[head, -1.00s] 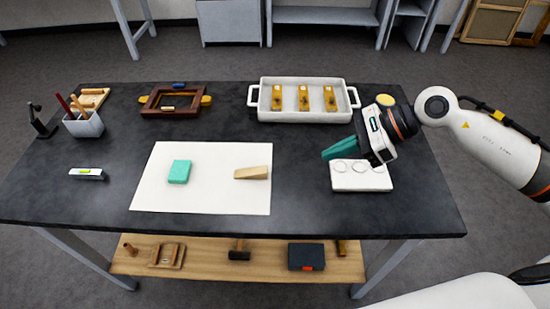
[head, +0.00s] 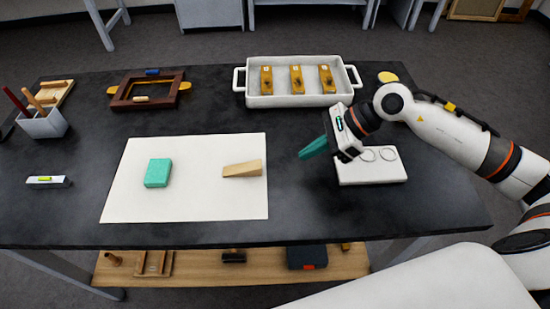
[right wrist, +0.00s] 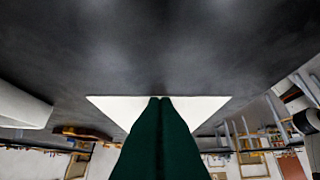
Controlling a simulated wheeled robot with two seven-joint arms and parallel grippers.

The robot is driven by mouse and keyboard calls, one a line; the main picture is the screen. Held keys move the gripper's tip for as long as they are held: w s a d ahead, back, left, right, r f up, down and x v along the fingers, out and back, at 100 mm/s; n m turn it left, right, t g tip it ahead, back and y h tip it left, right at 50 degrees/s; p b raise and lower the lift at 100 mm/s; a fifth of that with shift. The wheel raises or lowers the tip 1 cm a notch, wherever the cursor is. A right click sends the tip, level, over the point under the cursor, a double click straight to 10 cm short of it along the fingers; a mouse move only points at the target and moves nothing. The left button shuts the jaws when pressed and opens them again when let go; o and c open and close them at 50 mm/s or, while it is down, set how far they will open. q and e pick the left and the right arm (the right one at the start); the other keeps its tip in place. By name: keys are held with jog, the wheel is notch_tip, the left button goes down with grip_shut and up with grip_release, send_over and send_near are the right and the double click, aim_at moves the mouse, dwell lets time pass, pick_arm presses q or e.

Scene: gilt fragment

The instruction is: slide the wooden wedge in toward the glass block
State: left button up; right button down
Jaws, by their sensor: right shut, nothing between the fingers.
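The wooden wedge (head: 243,169) lies on the white sheet (head: 200,205), right of its middle, with its thick end to the right. The green glass block (head: 158,173) lies on the same sheet, to the left of the wedge and apart from it. My right gripper (head: 304,154) is shut and empty, with its green fingers pointing left, to the right of the wedge and apart from it. In the right wrist view its fingers (right wrist: 160,105) are together and cover the middle of the sheet; the wedge and block do not show there. My left gripper is not in view.
A white plate with round recesses (head: 372,172) sits beside my right gripper. A white tray (head: 296,100) with several yellow pieces stands behind. A wooden frame (head: 148,92), a pen holder (head: 42,123) and a small level (head: 48,182) are at left. The black table between wedge and gripper is clear.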

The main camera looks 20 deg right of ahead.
aim_at(236, 169)
jog(key=p+x, duration=0.1)
jog(key=x, duration=0.4)
jog(key=shift+w+a, duration=0.25)
jog(key=shift+a, duration=0.05)
jog(key=shift+w+a+r+p, duration=0.15)
jog(key=shift+a+p, duration=0.15)
jog(key=shift+a, duration=0.25)
jog(key=shift+w+a+f+p, duration=0.15)
jog(key=shift+a+p, duration=0.1)
jog(key=shift+a, duration=0.3)
jog(key=shift+w+a, duration=0.15)
jog(key=shift+a, duration=0.4)
jog(key=a, duration=0.2)
jog(key=w+a+b, duration=0.1)
jog(key=a, duration=0.1)
jog(key=w+a, duration=0.1)
jog(key=a, duration=0.1)
jog(key=shift+a+f+b, duration=0.15)
jog(key=shift+a+b, duration=0.05)
jog(key=shift+b, duration=0.2)
jog(key=shift+a, duration=0.25)
jog(key=shift+d, duration=0.1)
